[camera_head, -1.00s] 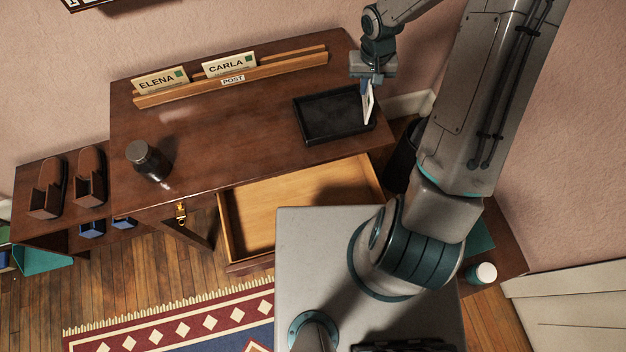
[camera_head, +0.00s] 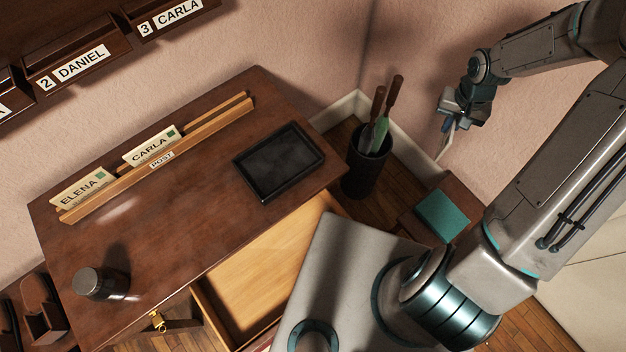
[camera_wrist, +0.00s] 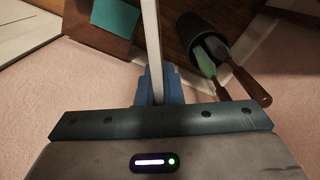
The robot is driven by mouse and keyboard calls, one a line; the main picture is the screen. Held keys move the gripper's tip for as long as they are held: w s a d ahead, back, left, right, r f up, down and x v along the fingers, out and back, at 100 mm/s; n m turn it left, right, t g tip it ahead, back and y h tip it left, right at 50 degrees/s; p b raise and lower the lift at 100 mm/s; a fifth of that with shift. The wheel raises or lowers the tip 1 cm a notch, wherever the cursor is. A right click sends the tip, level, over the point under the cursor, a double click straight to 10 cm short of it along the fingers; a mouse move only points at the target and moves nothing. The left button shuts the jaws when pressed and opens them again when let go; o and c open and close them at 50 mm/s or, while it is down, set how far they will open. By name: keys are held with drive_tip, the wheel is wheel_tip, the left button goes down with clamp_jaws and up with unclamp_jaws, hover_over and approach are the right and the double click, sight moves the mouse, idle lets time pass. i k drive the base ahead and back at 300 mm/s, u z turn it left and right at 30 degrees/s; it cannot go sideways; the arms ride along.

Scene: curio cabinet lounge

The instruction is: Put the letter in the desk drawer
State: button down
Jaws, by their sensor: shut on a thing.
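My gripper (camera_head: 451,121) is shut on a thin white letter (camera_head: 447,142), which hangs nearly edge-on beneath it. The letter also shows in the wrist view as a narrow white strip (camera_wrist: 152,40) rising from between the blue fingers (camera_wrist: 157,88). The gripper is in the air right of the desk (camera_head: 190,215), near the wall. The desk drawer (camera_head: 257,272) is pulled open at the desk's front. Its visible wooden floor is bare; my base hides part of it.
A black tray (camera_head: 278,162) lies empty on the desk. A letter rack (camera_head: 170,150) holds envelopes marked ELENA and CARLA. A dark jar (camera_head: 101,283) stands at the front left.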

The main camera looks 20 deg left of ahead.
sight(290, 260)
drive_tip(key=z, duration=0.65)
drive_tip(key=k, duration=1.25)
drive_tip(key=u, duration=1.95)
